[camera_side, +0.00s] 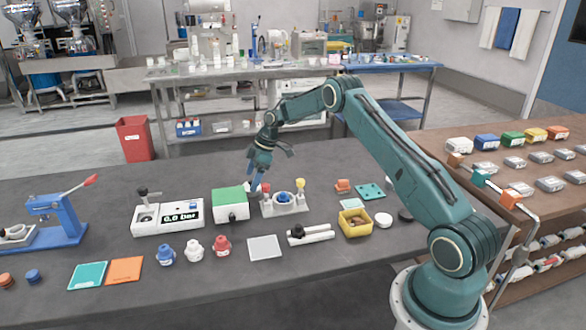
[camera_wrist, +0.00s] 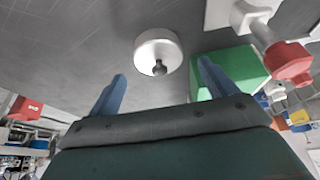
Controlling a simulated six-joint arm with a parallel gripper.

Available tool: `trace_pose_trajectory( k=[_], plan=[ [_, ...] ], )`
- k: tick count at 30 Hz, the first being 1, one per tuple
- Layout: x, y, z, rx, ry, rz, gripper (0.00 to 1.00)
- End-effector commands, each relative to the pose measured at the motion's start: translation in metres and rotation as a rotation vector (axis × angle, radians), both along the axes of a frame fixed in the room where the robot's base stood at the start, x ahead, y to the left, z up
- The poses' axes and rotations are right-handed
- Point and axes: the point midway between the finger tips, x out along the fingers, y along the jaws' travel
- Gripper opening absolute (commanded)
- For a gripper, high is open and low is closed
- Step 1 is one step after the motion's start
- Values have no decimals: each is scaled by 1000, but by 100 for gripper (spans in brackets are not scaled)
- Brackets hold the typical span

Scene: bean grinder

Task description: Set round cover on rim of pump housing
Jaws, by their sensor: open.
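My gripper (camera_side: 256,180) is open and empty, its blue fingers pointing down beside the green-topped white box (camera_side: 231,203). In the wrist view, a round white cover with a dark knob (camera_wrist: 158,50) lies on the grey table, apart from and beyond the two spread fingertips (camera_wrist: 162,75). In the side view I cannot make out this cover near the gripper. A white fixture with a blue ring-shaped part (camera_side: 284,198) stands just right of the gripper; it may be the pump housing, but I cannot tell for sure.
The green box (camera_wrist: 230,72) is close to the right finger in the wrist view, with a red-capped white part (camera_wrist: 290,60) beyond. A gauge unit (camera_side: 168,216) stands left, several small bottles (camera_side: 193,250) in front, a yellow bin (camera_side: 355,222) right. The table behind the gripper is clear.

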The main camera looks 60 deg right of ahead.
Motion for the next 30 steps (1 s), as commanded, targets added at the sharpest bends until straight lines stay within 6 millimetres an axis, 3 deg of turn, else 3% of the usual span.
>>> trace_pose_trajectory(
  k=[7,23,30],
  plan=[
    [6,6,-22,-1,1,0,84],
    [7,7,-23,-1,0,0,84],
    [6,7,-23,-1,0,0,41]
  ],
)
